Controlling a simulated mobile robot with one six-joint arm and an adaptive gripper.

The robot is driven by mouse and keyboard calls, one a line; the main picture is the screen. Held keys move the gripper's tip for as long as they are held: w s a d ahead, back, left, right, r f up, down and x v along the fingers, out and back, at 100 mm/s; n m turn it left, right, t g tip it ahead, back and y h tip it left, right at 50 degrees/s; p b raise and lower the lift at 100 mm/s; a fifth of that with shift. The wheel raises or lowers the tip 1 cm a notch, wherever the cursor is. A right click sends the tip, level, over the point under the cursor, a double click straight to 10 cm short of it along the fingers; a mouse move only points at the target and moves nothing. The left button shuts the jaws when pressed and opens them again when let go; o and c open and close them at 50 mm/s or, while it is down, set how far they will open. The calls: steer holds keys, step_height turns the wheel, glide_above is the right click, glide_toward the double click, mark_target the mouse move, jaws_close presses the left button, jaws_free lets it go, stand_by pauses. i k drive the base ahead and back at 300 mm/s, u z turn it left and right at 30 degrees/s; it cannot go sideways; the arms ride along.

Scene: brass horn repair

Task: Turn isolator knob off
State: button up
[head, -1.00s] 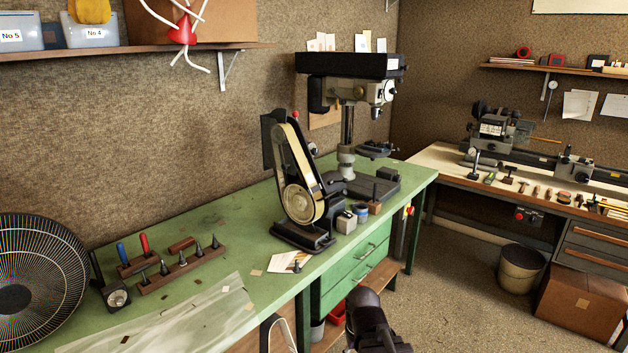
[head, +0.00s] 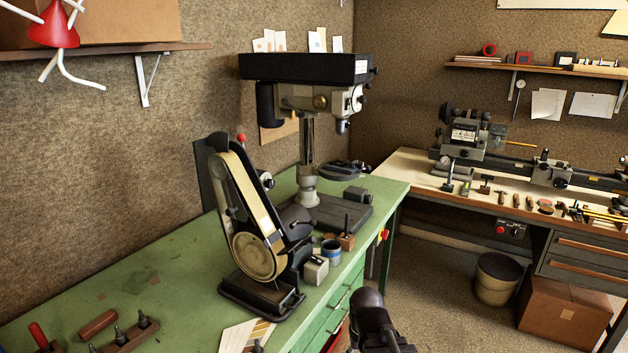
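A small red knob on a yellow plate (head: 384,234) shows at the far right end of the green bench, below its top. It is small in the head view, and I cannot read its position. It looks like an isolator knob. A second red control on a dark box (head: 510,228) sits under the front edge of the lathe bench. A dark part of my arm rises at the bottom centre, well short of both controls. I see no gripper fingers.
The green bench (head: 150,281) carries a belt sander (head: 258,225) and a drill press (head: 310,150). A bin (head: 497,280) and cardboard box (head: 566,316) stand under the lathe bench (head: 420,170). The floor (head: 430,290) between the benches is clear.

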mark_target(383, 234)
steer(key=z, duration=0.25)
steer(key=i, duration=0.85)
steer(key=z, duration=0.35)
steer(key=i, duration=1)
steer(key=z, duration=0.25)
